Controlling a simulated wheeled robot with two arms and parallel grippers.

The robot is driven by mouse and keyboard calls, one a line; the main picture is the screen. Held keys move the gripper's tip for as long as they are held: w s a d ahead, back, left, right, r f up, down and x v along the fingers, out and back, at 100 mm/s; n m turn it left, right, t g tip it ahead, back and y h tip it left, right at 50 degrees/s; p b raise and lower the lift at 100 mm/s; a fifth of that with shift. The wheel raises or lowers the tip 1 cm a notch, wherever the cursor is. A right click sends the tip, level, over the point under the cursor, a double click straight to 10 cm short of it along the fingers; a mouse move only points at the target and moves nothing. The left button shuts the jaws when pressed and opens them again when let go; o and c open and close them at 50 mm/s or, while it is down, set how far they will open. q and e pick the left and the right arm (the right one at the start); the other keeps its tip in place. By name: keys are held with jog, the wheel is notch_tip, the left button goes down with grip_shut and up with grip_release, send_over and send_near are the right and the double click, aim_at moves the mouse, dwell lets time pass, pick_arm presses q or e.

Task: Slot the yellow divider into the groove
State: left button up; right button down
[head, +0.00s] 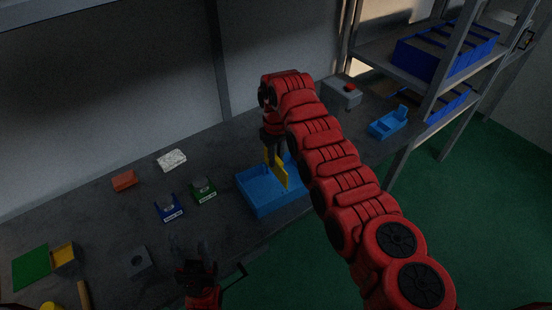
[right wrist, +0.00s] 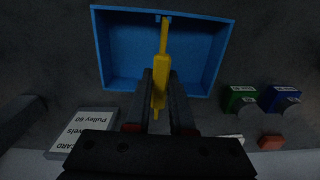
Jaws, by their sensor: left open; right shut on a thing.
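The yellow divider (head: 280,175) is a thin upright plate held at the blue tray (head: 262,207). My right gripper (head: 273,150) is shut on it from above. In the right wrist view the divider (right wrist: 162,62) is seen edge-on between the fingers of my right gripper (right wrist: 160,95). Its far end overlaps the middle of the blue tray's far wall (right wrist: 190,16), where a small notch-like groove (right wrist: 160,16) shows. I cannot tell whether the divider is seated in it. My left gripper (head: 203,262) is open and empty, low in front of the bench, apart from the tray.
A shelf rack (head: 440,85) with blue crates stands at the right.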

aim_at(276, 175)
jog(key=shift+b, duration=0.35)
dwell(0.6)
jog(key=shift+f+b, duration=1.8)
jog(key=shift+f, duration=1.25)
jog(key=c, duration=0.7)
grip_release()
jog(key=shift+r, duration=0.1)
